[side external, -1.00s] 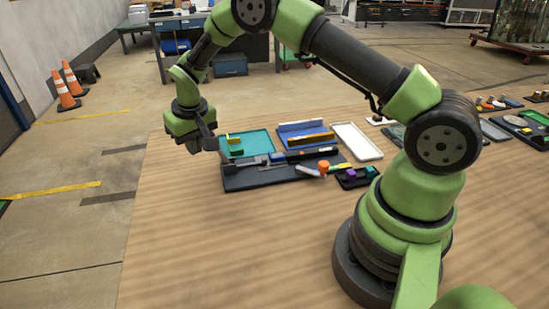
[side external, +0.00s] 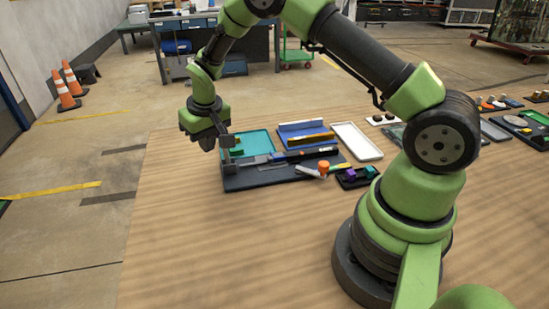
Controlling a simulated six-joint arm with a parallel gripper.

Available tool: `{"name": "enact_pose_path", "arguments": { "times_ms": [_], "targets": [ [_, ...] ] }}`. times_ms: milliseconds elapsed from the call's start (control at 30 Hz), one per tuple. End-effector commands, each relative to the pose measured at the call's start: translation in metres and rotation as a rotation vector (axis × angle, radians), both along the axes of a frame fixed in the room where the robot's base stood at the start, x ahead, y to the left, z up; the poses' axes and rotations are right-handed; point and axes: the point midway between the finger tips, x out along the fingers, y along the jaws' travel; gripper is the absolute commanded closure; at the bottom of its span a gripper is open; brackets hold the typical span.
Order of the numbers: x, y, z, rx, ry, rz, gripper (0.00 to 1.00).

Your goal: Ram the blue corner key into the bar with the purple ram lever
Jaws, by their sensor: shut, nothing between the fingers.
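A dark fixture board (side external: 262,181) lies on the wooden table with a long dark bar (side external: 313,153) across it. A small blue piece (side external: 277,157), which may be the blue corner key, is at the bar's left end; I cannot tell if it is seated. My gripper (side external: 226,146) is shut and empty above the board's left end, beside a small green piece; contact cannot be judged. I cannot make out a purple lever on the board. A purple piece (side external: 351,173) sits in the small black tray at the right.
A teal tray (side external: 259,140), a blue tray (side external: 300,127) and a white tray (side external: 357,141) stand behind the board. An orange knob (side external: 323,168) with a pale arm is at the board's right front. The table's front left is clear.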

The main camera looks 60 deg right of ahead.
Motion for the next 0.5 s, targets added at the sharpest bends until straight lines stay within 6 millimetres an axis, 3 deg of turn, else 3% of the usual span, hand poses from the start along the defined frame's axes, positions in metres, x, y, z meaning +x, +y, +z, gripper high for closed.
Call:
{"name": "enact_pose_path", "arguments": {
  "times_ms": [500],
  "targets": [
    [-0.015,-0.014,-0.005,-0.002,0.015,-0.001,1.00]
  ]
}}
